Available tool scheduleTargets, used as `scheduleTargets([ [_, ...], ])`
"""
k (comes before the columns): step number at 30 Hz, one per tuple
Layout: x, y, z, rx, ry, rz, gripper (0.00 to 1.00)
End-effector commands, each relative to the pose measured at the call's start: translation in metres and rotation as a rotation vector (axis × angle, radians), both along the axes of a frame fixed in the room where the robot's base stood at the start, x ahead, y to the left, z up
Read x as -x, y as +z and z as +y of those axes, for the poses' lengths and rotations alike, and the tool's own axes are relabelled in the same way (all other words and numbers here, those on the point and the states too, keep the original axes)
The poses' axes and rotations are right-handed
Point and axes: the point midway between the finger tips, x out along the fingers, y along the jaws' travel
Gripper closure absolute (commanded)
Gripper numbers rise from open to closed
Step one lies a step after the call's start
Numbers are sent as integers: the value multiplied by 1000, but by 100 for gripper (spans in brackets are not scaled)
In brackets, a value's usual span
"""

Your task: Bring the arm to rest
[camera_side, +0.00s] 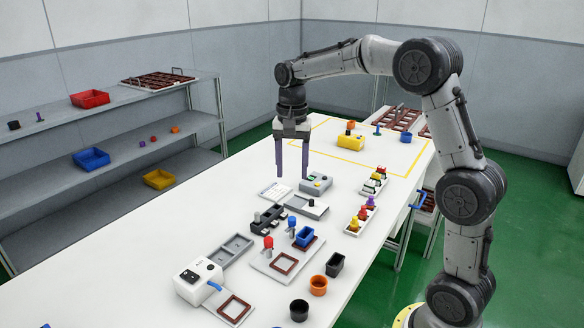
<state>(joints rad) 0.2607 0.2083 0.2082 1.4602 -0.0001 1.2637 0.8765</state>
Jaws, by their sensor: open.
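My gripper (292,160) hangs from the arm above the white table (150,290), with its two long fingers pointing down and apart. It is open, with nothing between the fingers. I cannot tell the exact height of the tips over the table. My arm rises from the lower right, bends at the top and reaches left.
A white box with a black switch (198,280), a blue pot (305,237), an orange pot (318,285) and black pots (299,310) stand toward the front. Small racks of coloured parts (361,215) stand on the right. A yellow box (350,142) is farther back. Shelves (110,115) stand left.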

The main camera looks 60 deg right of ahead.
Motion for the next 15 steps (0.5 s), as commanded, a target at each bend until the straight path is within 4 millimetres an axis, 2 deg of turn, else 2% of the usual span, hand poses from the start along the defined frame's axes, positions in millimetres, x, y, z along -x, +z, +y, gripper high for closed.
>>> scheduleTargets([
  [8,-1,4,4,2,9,-10,41],
  [11,2,27,13,15,29,-61,41],
  [15,34,66,39,33,78,-144,41],
])
